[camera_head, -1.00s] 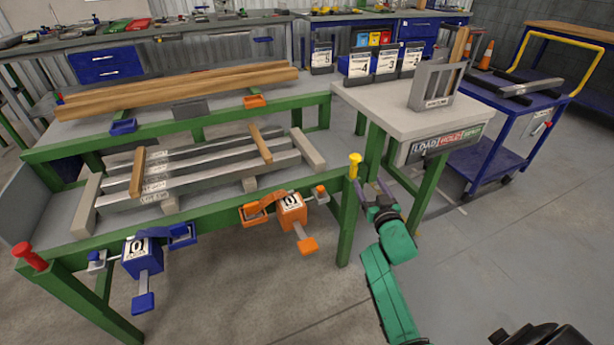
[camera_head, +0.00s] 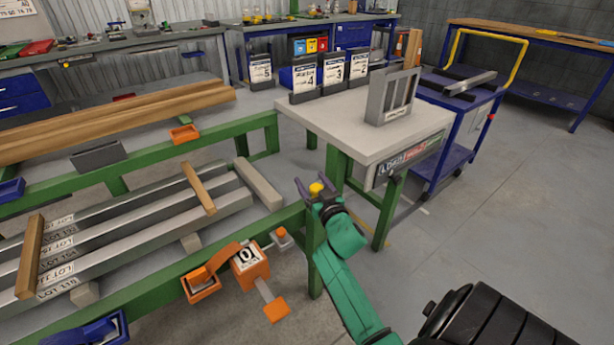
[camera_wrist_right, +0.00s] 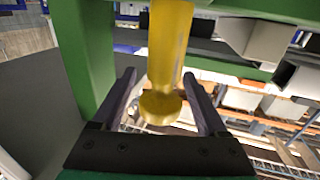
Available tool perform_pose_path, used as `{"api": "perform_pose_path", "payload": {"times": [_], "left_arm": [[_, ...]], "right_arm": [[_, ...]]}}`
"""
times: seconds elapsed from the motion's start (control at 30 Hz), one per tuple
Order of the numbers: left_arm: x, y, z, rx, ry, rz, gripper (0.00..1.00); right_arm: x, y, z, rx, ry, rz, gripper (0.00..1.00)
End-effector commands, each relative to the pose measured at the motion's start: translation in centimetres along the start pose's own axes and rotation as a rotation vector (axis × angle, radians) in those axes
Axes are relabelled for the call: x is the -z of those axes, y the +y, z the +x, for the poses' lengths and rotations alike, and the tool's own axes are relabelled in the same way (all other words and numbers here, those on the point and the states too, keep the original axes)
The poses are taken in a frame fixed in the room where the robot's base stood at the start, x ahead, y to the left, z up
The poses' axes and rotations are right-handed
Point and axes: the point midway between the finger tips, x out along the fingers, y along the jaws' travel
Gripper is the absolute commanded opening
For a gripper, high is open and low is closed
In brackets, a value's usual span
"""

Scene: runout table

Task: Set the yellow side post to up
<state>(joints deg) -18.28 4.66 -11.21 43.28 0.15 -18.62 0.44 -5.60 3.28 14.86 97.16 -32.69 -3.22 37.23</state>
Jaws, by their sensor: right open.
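The yellow side post (camera_head: 317,188) stands at the right front corner of the green runout table (camera_head: 185,269). In the right wrist view the post (camera_wrist_right: 170,50) is a yellow rod with a wider round head, lying between my fingers. My right gripper (camera_head: 312,189) is at the post's head, one finger on each side. In the right wrist view the right gripper (camera_wrist_right: 165,100) is open, with a visible gap between the post and at least the right finger. The lower part of the post is hidden by my gripper in the head view. My left gripper is not seen.
A grey side table (camera_head: 345,128) with a slotted metal holder (camera_head: 390,97) stands just beyond the post. Metal bars (camera_head: 130,240) lie on the runout table. An orange clamp unit (camera_head: 250,264) hangs at its front. Open floor lies to the right.

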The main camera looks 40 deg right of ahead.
Motion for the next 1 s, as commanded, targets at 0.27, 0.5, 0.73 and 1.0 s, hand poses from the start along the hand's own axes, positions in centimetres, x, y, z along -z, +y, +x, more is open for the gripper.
{"api": "perform_pose_path", "payload": {"times": [0.27,0.5,0.73,1.0], "left_arm": [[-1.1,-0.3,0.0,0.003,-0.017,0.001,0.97],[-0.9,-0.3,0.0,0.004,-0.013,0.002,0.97],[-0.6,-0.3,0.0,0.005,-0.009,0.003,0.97],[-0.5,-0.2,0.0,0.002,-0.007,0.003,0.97]], "right_arm": [[0.0,0.0,0.0,0.0,0.0,0.0,0.42],[0.0,0.0,0.0,0.0,-0.001,0.0,0.0],[0.0,0.0,0.0,0.0,-0.001,0.001,0.0],[0.0,0.0,0.0,0.0,-0.001,0.001,0.0]]}}
